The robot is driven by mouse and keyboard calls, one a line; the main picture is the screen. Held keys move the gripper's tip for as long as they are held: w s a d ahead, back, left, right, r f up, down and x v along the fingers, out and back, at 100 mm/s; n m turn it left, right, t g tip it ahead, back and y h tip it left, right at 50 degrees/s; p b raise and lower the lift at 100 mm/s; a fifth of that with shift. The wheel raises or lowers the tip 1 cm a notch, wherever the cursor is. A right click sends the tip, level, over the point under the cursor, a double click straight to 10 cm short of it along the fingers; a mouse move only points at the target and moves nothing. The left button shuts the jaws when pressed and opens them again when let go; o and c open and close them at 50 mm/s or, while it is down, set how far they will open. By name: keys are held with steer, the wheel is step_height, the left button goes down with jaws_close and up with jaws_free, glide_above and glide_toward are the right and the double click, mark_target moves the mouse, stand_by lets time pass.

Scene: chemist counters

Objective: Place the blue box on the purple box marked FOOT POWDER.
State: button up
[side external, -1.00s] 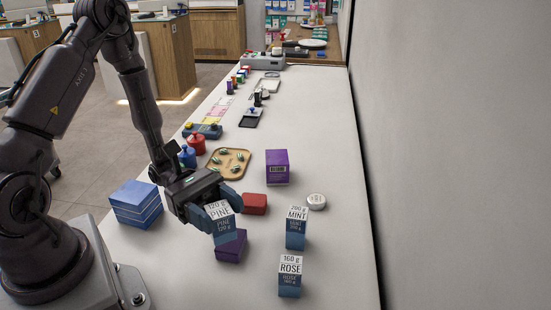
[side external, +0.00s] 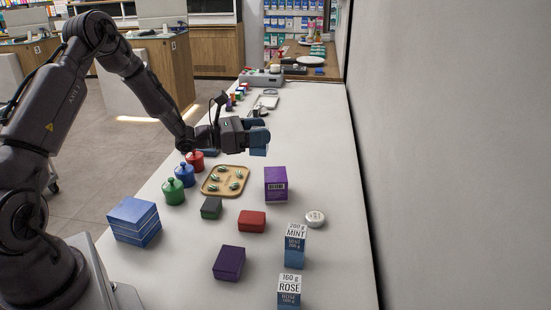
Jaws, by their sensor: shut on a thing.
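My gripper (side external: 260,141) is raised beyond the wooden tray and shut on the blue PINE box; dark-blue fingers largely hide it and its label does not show. A purple box (side external: 276,184) stands upright with a pale label, its print too small to read. A darker purple box (side external: 229,262) lies nearer the front, with no readable mark. I cannot tell which one is marked FOOT POWDER. A larger blue box or stack (side external: 134,220) sits at the left edge. Blue-and-white MINT (side external: 296,246) and ROSE (side external: 289,292) boxes stand upright at the front right.
A wooden tray (side external: 207,191) with several striped pieces lies mid-counter. Green (side external: 174,192), blue (side external: 184,175) and red (side external: 195,161) jars stand to its left. A dark green box (side external: 211,208), red box (side external: 252,221) and round tin (side external: 315,219) lie nearby. A wall bounds the right side.

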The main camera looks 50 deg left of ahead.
steer(key=w+f, duration=0.2)
steer(key=w+a+f, duration=0.1)
steer(key=w+f, duration=0.3)
steer(key=shift+w+a+f, duration=0.15)
steer(key=shift+a+f, duration=0.05)
steer(key=shift+a, duration=0.2)
steer(key=shift+w+a+f, duration=0.1)
steer(key=shift+w+f, duration=0.1)
steer(key=shift+f, duration=1.55)
steer(key=shift+f, duration=0.1)
steer(key=o, duration=1)
